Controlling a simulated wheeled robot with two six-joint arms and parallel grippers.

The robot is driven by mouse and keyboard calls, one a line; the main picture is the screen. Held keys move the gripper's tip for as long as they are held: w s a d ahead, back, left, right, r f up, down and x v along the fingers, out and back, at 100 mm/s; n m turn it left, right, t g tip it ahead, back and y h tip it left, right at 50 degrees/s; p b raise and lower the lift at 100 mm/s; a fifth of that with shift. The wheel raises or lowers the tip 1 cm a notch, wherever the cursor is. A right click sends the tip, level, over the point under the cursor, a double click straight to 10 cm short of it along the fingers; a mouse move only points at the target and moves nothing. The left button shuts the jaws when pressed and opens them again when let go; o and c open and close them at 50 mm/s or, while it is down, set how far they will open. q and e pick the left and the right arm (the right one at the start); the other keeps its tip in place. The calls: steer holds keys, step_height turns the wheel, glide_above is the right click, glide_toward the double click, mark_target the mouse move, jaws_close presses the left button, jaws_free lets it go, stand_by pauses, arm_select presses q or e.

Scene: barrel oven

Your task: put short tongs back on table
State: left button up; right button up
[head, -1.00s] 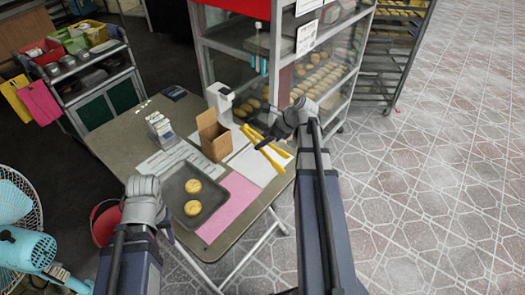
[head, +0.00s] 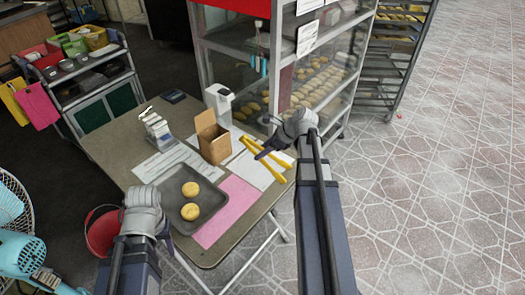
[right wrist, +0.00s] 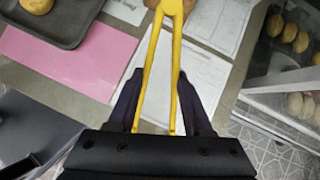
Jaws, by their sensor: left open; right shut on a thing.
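The yellow short tongs (head: 273,168) are over the white papers on the right part of the table (head: 124,150), beside the brown box. My right gripper (head: 262,153) is shut on them. In the right wrist view, both arms of the tongs (right wrist: 150,70) run between the dark fingers of the right gripper (right wrist: 160,100), and their far end points away, over the papers. I cannot tell whether the tongs touch the table. My left gripper (head: 165,238) is open and empty by the near left edge of the table, its fingers mostly hidden by the wrist.
A dark tray (head: 176,217) with two round buns stands near the front, next to a pink sheet (head: 228,208). An open brown box (head: 214,148) and a white dispenser (head: 219,100) stand behind. A glass cabinet of buns (head: 320,80) is close behind the table's right side.

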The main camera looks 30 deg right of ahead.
steer(key=shift+f, duration=0.2)
steer(key=o, duration=0.6)
steer(key=shift+a+r+p+v, duration=0.1)
steer(key=shift+p+v, duration=2.6)
steer(key=shift+v, duration=0.6)
steer(key=shift+a+r+p+v, duration=0.1)
steer(key=shift+p+v, duration=2.55)
steer(key=shift+v, duration=0.6)
steer(key=shift+w, duration=0.2)
